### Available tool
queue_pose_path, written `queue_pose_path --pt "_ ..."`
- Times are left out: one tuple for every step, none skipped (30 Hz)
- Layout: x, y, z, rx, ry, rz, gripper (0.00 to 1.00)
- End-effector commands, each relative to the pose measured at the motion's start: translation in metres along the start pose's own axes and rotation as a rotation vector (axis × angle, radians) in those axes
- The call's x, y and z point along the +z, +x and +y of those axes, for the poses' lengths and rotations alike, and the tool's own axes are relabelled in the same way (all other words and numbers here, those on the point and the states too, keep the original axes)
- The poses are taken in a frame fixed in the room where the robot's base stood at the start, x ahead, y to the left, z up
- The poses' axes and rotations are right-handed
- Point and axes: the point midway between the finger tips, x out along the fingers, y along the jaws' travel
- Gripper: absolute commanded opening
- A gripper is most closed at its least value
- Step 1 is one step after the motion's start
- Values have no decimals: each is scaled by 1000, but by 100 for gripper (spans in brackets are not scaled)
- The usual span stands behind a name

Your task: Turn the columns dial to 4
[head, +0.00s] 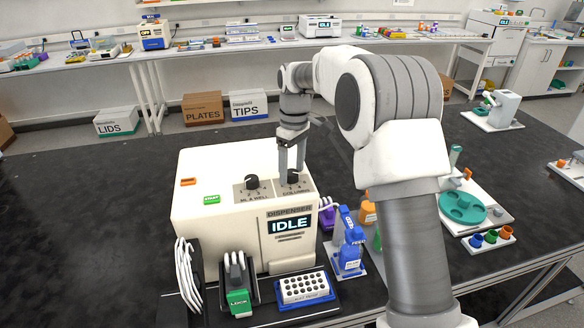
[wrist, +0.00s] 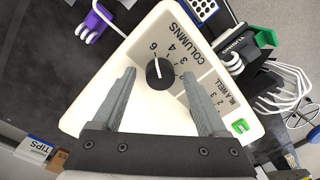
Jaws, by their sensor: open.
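The dispenser (head: 245,205) is a cream box with a screen reading IDLE. Its black columns dial (head: 293,178) is on the right of the sloped top, and it also shows in the wrist view (wrist: 160,73). The dial's white mark appears to point near the 6, with 4 and 3 to its right in the wrist view. My gripper (head: 292,170) is open above the dial, with one finger on either side and visible gaps to the knob. How far the fingertips reach down beside it is hard to tell.
The ML/well dial (head: 252,182) sits just left of the columns dial, close to one finger. A green start button (head: 212,199) is further left. The black bench behind is clear.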

Motion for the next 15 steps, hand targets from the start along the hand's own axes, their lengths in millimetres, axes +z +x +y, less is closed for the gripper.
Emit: queue_pose_path --pt "0 1 0 0 0 0 76" --pt "0 1 0 0 0 0 76" --pt "0 1 0 0 0 0 76" --pt "0 1 0 0 0 0 76" --pt "0 0 0 0 0 0 76" --pt "0 0 0 0 0 0 76" --pt "0 0 0 0 0 0 72" --pt "0 0 0 0 0 0 67" --pt "0 0 0 0 0 0 60" --pt "0 0 0 0 0 0 54" --pt "0 0 0 0 0 0 49" --pt "0 0 0 0 0 0 42" --pt "0 0 0 0 0 0 36" --pt "0 0 0 0 0 0 31" --pt "0 0 0 0 0 0 24"
